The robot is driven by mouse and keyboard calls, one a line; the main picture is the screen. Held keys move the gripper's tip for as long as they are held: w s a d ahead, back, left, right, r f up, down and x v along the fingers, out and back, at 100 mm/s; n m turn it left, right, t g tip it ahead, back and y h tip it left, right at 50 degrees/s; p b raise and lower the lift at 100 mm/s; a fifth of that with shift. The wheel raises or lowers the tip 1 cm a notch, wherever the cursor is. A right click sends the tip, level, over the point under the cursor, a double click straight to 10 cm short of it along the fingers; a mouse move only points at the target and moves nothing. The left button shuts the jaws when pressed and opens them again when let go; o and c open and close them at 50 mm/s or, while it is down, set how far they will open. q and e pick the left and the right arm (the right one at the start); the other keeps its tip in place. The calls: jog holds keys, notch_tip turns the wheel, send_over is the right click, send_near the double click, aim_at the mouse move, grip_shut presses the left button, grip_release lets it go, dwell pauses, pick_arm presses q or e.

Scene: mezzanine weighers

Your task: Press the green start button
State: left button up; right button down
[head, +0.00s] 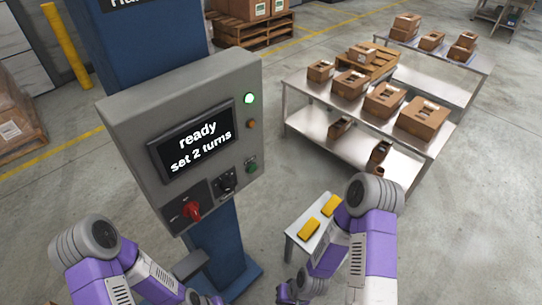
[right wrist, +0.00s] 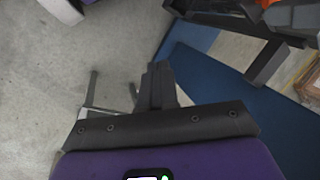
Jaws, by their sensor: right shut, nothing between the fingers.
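The grey control box (head: 120,118) on a blue column carries a screen (head: 196,138) reading "ready set 2 turns". A small dark green button (head: 252,167) is low on its right side; above it are a lit green lamp (head: 249,99) and an unlit orange lamp (head: 251,124). A black knob (head: 225,184) and a red rotary switch (head: 192,209) are along the bottom. My right gripper (head: 290,293) is low, right of the column and well below the button; the right wrist view shows its fingers (right wrist: 157,84) together and empty. My left gripper (head: 207,299) is partly cut off at the bottom edge.
A small stand (head: 297,228) with yellow blocks (head: 310,228) is beside my right forearm. A grey bracket (head: 190,264) sticks out from the column below the box. Steel tables (head: 322,104) with cardboard boxes stand behind at right. The floor between box and tables is open.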

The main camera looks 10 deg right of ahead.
jog(key=w+d+r+m+t+h+b, duration=0.15)
jog(key=w+r+m+t+b, duration=0.35)
jog(key=w, duration=0.5)
jog(key=w+r+m+t+h+b, duration=0.25)
jog(key=w+r+m+t, duration=0.4)
jog(key=w, duration=0.35)
notch_tip(320, 180, up, 18)
jog(key=d+m+t+h+b, duration=0.1)
jog(key=m+t+h+b, duration=0.3)
jog(key=m, duration=1)
jog(key=shift+d+r+m+t+b, duration=0.25)
jog(key=shift+d+m+t+b, duration=0.15)
jog(key=shift+t+b, duration=0.75)
jog(key=shift+w, duration=0.2)
